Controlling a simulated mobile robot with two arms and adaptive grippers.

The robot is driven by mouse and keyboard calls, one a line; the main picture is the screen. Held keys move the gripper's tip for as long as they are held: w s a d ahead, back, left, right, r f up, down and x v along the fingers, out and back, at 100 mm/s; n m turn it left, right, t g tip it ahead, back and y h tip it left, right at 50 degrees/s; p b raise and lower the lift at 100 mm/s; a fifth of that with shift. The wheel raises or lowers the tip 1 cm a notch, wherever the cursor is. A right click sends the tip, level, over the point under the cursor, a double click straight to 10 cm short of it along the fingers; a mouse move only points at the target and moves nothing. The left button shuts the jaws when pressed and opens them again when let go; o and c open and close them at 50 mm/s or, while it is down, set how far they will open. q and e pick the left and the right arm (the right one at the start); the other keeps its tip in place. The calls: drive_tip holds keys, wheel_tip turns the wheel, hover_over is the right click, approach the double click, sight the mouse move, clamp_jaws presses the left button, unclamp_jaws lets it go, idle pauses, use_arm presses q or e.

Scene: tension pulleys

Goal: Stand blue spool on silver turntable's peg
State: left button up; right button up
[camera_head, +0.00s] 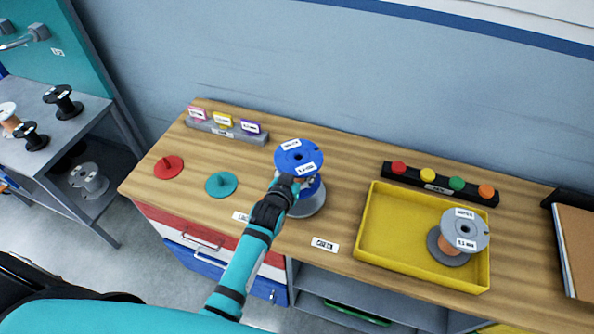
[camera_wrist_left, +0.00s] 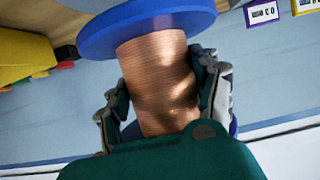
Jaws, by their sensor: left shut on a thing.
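The blue spool (camera_head: 298,155), wound with copper wire (camera_wrist_left: 160,80), is upright above the silver turntable (camera_head: 308,205). My left gripper (camera_head: 287,183) is shut on the spool. In the left wrist view its fingers (camera_wrist_left: 164,95) lie on either side of the copper winding, between the blue flanges. The silver turntable shows as a grey rim below and right of the spool. The spool and gripper hide its peg, so I cannot tell whether the spool touches it. My right gripper is not in view.
Red (camera_head: 169,167) and teal (camera_head: 221,185) turntables with pegs are at left. A yellow tray (camera_head: 385,225) holding a grey spool (camera_head: 463,232) is at right. A label rack (camera_head: 225,128) and a colored-button bar (camera_head: 437,184) stand at the back.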

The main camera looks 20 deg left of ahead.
use_arm(q)
drive_tip(key=shift+w+f+b, duration=0.1)
drive_tip(key=shift+f+b, duration=0.2)
drive_tip(key=shift+f, duration=0.2)
idle(0.7)
drive_tip(key=shift+f, duration=0.2)
drive_tip(key=shift+f+b, duration=0.7)
drive_tip(key=shift+f, duration=0.65)
idle(0.4)
drive_tip(key=shift+f, duration=0.15)
drive_tip(key=shift+f+b, duration=0.45)
drive_tip(key=shift+f, duration=0.35)
drive_tip(key=shift+s+f, duration=0.25)
drive_tip(key=shift+f, duration=0.05)
idle(0.5)
